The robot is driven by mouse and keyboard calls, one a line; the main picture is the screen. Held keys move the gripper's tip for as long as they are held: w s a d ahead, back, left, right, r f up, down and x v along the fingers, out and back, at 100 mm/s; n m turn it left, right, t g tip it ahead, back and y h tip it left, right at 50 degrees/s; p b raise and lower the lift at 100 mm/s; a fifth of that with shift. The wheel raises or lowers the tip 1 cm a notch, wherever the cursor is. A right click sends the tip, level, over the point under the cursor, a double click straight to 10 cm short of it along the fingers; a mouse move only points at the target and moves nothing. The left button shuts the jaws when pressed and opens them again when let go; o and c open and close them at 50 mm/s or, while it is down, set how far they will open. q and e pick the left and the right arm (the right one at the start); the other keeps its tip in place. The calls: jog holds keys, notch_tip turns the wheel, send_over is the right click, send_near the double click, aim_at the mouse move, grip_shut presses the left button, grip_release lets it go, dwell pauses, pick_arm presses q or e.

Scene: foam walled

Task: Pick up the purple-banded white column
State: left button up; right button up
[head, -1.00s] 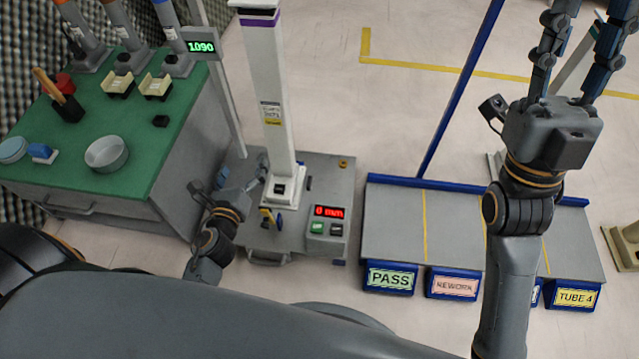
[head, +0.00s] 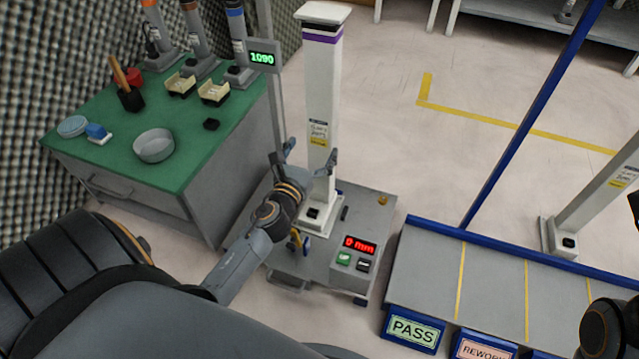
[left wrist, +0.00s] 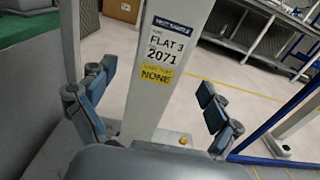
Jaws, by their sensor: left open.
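The purple-banded white column (head: 321,110) stands upright on a grey platform with a red "0 mm" display. It has a purple band near its top and a label on its shaft. My left gripper (head: 307,160) is open at the column's lower shaft, with a finger on each side. In the left wrist view the column (left wrist: 164,90) rises between the spread fingers of the left gripper (left wrist: 150,110), and its label reads "FLAT 3 2071". I see gaps between fingers and column there. Of my right arm only a dark part shows at the right edge; its gripper cannot be made out.
A green-topped bench (head: 130,160) with a bowl (head: 154,145) stands left of the platform (head: 350,215). A sloped grey rack (head: 440,270) with a PASS sign is to the right. Another white column (head: 600,190) stands farther right. A blue post (head: 535,115) rises behind the rack.

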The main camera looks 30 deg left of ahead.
aim_at(319, 135)
pick_arm(q)
jog(key=b+x, duration=0.1)
jog(key=x, duration=0.3)
jog(key=shift+w+a+r, duration=0.1)
jog(key=shift+w+r, duration=0.05)
jog(key=shift+w, duration=0.25)
jog(key=c, duration=1.7)
jog(key=shift+r, duration=0.25)
jog(key=shift+c, duration=1)
jog(key=shift+r, duration=0.1)
